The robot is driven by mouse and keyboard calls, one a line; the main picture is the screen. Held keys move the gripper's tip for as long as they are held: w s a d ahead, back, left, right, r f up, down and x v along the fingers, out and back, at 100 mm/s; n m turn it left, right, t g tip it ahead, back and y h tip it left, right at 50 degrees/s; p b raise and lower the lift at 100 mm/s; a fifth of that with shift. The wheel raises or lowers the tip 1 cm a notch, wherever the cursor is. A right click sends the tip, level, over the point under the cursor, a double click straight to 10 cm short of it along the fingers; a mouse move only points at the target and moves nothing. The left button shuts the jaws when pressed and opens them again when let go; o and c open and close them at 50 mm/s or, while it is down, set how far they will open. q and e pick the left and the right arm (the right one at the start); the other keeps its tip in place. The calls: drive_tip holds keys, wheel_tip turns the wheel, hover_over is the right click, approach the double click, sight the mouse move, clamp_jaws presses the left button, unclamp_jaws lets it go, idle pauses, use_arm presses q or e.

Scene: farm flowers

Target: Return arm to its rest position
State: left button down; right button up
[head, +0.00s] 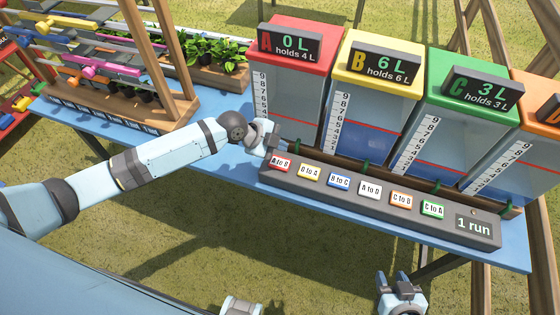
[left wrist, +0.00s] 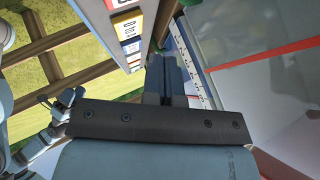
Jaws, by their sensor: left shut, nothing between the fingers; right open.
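My left arm reaches in from the left in the head view, over the blue table (head: 235,175). Its gripper (head: 272,142) is shut and empty, at the left end of the grey button panel (head: 340,205), close to the red-edged "A to B" button (head: 281,163). Whether it touches the panel cannot be told. In the left wrist view the shut fingers (left wrist: 167,75) point toward the gap between the panel and a tank. My right gripper (head: 397,285) is open and empty at the bottom of the head view, in front of the table and away from the panel.
Behind the panel stand red tank A (head: 292,75), showing 0 L, yellow tank B (head: 368,100), showing 6 L, green tank C (head: 445,125), showing 3 L, and an orange tank (head: 530,130). The panel display (head: 474,224) reads "1 run". A wooden rack (head: 130,120) stands left. Grass in front is open.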

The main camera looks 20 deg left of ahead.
idle(0.3)
use_arm(q)
drive_tip(key=s+d+f+n+t+y+p, duration=0.1)
drive_tip(key=s+f+n+t+p, duration=0.1)
drive_tip(key=s+n, duration=0.5)
drive_tip(key=s+d+f+n+t+p, duration=0.1)
drive_tip(key=s+n+t+p, duration=0.15)
drive_tip(key=s+n, duration=0.4)
drive_tip(key=s+a+n+t+y, duration=0.1)
drive_tip(key=s+a+n+y, duration=0.2)
drive_tip(key=s, duration=0.7)
drive_tip(key=shift+s+a+f+n, duration=0.35)
drive_tip(key=shift+s+a, duration=0.05)
drive_tip(key=shift+a, duration=0.75)
drive_tip(key=shift+d, duration=0.1)
idle(1.2)
